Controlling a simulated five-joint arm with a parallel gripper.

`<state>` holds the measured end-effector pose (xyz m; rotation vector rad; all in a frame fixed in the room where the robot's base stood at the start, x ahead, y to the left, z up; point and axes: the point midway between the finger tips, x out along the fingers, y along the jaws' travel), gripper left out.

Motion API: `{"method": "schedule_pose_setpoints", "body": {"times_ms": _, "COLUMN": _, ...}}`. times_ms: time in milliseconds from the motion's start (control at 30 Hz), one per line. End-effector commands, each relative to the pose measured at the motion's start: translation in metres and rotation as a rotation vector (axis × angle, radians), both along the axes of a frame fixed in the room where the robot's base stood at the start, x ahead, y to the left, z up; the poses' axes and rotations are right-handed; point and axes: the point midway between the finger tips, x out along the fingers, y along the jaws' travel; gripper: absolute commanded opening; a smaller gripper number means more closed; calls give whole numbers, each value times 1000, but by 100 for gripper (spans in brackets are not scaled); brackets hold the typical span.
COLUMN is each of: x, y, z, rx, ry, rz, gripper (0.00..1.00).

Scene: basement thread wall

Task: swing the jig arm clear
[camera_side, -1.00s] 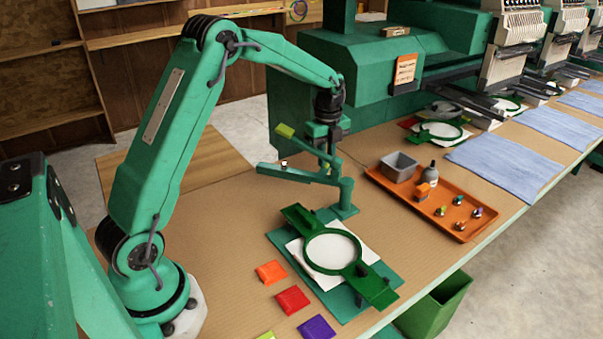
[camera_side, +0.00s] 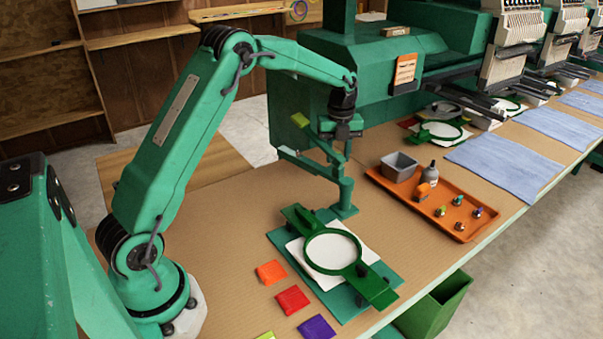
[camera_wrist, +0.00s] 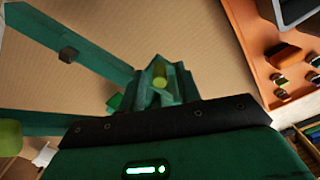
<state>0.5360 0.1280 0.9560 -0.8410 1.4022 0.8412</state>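The green jig arm (camera_side: 305,163) stands on its post (camera_side: 345,198) behind the hoop fixture and points left and back, clear of the hoop (camera_side: 332,251). A thinner bar with a yellow-green end (camera_side: 299,120) rises beside it. In the wrist view a green bar (camera_wrist: 95,48) with a small dark block reaches to the upper left. My gripper (camera_side: 336,152) is low over the jig. In the wrist view its green fingers (camera_wrist: 161,85) sit close on both sides of a yellow-green peg (camera_wrist: 160,74) and appear shut on it. The fingertips are partly hidden.
An orange tray (camera_side: 455,228) with a grey bin, a bottle and small spools lies to the right. Orange, red and purple blocks (camera_side: 293,299) lie at the front. A green machine body (camera_side: 375,110) stands close behind. Bare table lies left of the jig.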

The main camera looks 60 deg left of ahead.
Motion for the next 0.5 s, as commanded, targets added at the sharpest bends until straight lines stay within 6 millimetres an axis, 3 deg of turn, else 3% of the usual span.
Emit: {"method": "schedule_pose_setpoints", "body": {"times_ms": 500, "x": 0, "y": 1, "z": 10, "rx": 0, "ry": -1, "rz": 3, "gripper": 36}}
